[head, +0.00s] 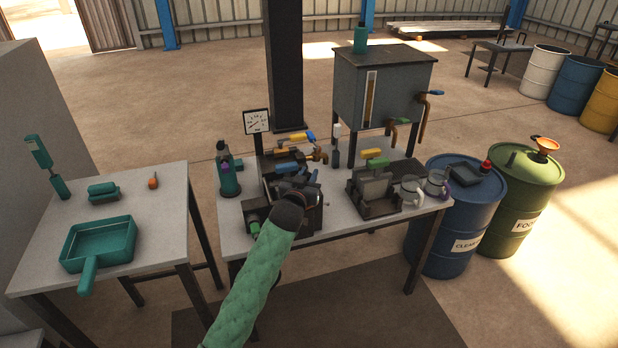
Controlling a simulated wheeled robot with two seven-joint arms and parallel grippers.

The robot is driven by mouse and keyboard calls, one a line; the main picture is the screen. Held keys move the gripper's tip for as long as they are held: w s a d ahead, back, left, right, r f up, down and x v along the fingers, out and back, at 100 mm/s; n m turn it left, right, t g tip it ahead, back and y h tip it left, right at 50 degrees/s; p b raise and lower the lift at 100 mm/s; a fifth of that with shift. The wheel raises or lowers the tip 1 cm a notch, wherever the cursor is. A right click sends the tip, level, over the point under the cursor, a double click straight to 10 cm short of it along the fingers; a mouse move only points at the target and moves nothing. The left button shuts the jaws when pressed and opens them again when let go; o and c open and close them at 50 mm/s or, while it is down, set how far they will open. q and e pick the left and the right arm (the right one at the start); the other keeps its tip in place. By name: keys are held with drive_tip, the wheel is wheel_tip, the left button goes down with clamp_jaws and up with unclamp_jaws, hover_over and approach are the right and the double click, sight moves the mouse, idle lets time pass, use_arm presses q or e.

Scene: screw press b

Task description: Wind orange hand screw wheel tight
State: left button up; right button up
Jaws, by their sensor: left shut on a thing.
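A dark screw press (312,219) stands at the front middle of the grey workbench. My left arm, in a green quilted sleeve, reaches up to it from below. My left gripper (297,182) is over the top of the press and is shut on a part there. The wrist and fingers cover that part, so I cannot make out the orange hand screw wheel or how far down the screw sits. My right gripper is not in view.
Valves with yellow and blue handles (300,137) crowd behind the press. A gauge (257,122) rises behind. Blue (440,225) and green drums (510,215) stand beyond the bench's right end.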

use_arm(q)
drive_tip(key=shift+y, duration=0.3)
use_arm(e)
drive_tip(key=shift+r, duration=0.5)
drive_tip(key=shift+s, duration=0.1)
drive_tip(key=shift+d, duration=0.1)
use_arm(q)
drive_tip(key=o, duration=0.9)
drive_tip(key=shift+w, duration=0.1)
drive_tip(key=shift+o, duration=0.2)
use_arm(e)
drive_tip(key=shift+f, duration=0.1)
